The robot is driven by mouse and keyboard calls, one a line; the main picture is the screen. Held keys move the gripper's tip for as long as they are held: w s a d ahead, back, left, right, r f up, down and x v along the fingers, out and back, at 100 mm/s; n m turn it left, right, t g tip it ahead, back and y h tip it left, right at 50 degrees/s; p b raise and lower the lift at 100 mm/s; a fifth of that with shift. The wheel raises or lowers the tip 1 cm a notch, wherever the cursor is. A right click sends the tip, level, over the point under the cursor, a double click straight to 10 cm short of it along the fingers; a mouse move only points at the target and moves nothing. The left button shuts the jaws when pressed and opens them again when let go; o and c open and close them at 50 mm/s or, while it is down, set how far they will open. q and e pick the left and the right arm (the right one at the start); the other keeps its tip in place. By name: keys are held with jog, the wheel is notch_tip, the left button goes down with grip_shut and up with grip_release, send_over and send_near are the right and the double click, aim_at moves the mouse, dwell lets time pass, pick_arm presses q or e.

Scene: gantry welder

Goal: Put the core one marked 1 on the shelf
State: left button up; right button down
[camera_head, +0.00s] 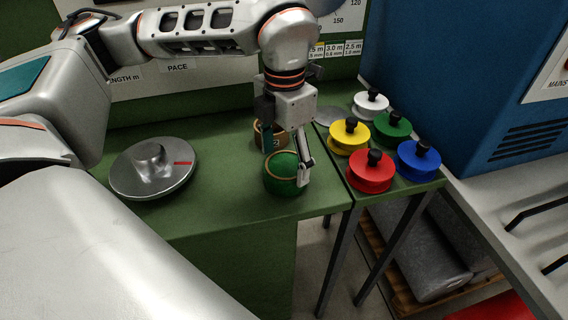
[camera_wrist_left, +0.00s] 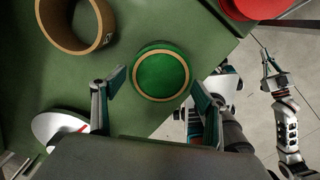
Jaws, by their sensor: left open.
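A green core with a tan rim (camera_head: 283,175) stands near the front edge of the green table; no number can be read on it. It also shows in the left wrist view (camera_wrist_left: 161,75), between my fingers. A tan core (camera_head: 270,134) with what looks like a 2 stands behind it; it shows as an open ring in the left wrist view (camera_wrist_left: 75,22). My left gripper (camera_head: 287,158) is open, its fingers on either side of the green core and apart from it. My right gripper (camera_wrist_left: 269,62) is small in the left wrist view. I cannot identify the shelf.
A round metal dial (camera_head: 152,168) with a red mark lies left on the table. On the right stand red (camera_head: 370,174), yellow (camera_head: 349,136), blue (camera_head: 418,162), green (camera_head: 392,128) and white (camera_head: 370,105) knobbed discs. A blue cabinet (camera_head: 470,80) stands beyond. Grey rolls (camera_head: 425,260) lie below.

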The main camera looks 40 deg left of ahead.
pick_arm(q)
notch_tip(320, 180, up, 10)
jog(key=shift+p, duration=0.4)
dwell(0.4)
